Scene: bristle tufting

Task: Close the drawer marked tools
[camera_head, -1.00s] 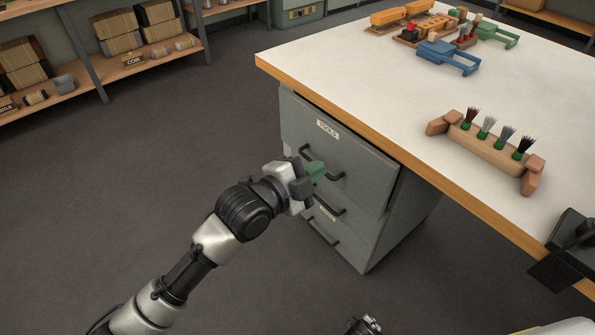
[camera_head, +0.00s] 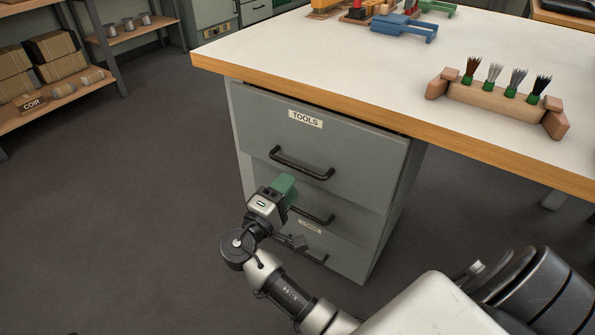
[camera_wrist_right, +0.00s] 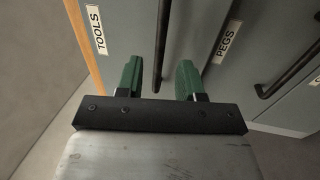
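The grey tools drawer (camera_head: 345,145) is the top drawer of a cabinet under the table, with a white label and a black handle (camera_head: 300,165). My right gripper (camera_head: 287,187), with green fingers, is in front of the cabinet, low of that handle in the head view. In the right wrist view my right gripper (camera_wrist_right: 160,80) is open, fingers apart. The tools handle (camera_wrist_right: 163,40) shows between its fingers; contact cannot be told. The tools label (camera_wrist_right: 97,30) is at upper left. My left gripper is not in view.
The pegs drawer (camera_wrist_right: 240,35) is directly below, with its own handle (camera_wrist_right: 290,70). The white table top (camera_head: 330,60) overhangs the cabinet and holds a brush rack (camera_head: 490,97) with several tufts. Open floor (camera_head: 120,220) lies left of the cabinet.

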